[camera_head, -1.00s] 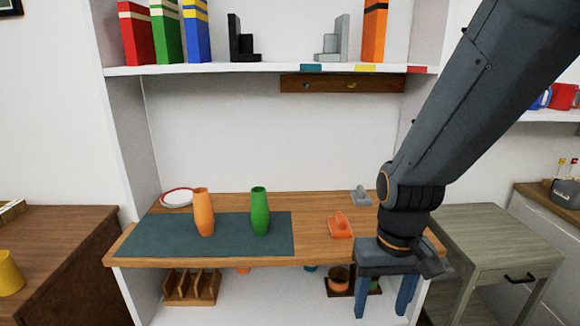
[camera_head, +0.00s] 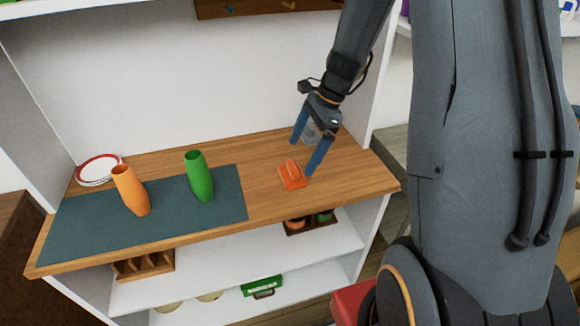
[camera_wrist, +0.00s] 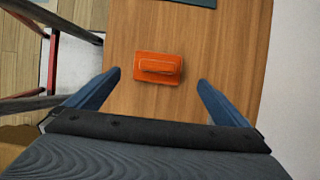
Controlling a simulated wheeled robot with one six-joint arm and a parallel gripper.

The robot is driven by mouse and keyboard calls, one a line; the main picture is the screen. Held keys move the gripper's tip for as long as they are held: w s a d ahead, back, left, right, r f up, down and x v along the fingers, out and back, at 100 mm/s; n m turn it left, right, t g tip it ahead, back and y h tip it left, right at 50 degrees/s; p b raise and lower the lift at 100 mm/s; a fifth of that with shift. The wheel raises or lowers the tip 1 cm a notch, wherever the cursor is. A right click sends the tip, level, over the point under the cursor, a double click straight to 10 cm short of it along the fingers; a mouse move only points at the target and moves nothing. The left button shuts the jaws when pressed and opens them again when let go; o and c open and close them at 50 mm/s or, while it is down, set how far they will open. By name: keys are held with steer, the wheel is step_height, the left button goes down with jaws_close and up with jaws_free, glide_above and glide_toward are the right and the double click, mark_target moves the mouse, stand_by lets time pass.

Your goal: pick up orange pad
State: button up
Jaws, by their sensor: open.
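The orange pad (camera_head: 291,175) lies on the wooden counter, right of the dark mat, with a raised grip on its top. In the wrist view the orange pad (camera_wrist: 158,68) lies flat ahead of the fingers, roughly centred between them. My gripper (camera_head: 306,159) is open and empty, its two blue fingers pointing down above the counter close to the pad. In the wrist view my gripper (camera_wrist: 160,80) shows its fingers spread wider than the pad, one on each side. I cannot see any contact with the pad.
An orange vase (camera_head: 131,190) and a green vase (camera_head: 200,176) stand on the dark mat (camera_head: 90,228). Stacked plates (camera_head: 98,169) lie at the back left. The wood between mat and pad is bare.

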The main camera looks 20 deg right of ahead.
mark_target(294, 165)
steer(key=x, duration=0.2)
steer(key=p+x, duration=0.1)
steer(key=x, duration=0.3)
steer(key=shift+s+a+p, duration=0.25)
steer(key=shift+a+p, duration=0.05)
steer(key=shift+a, duration=0.2)
steer(key=shift+a+f, duration=0.1)
steer(key=shift+f, duration=0.3)
steer(key=c, duration=1.2)
steer(key=shift+r, duration=0.15)
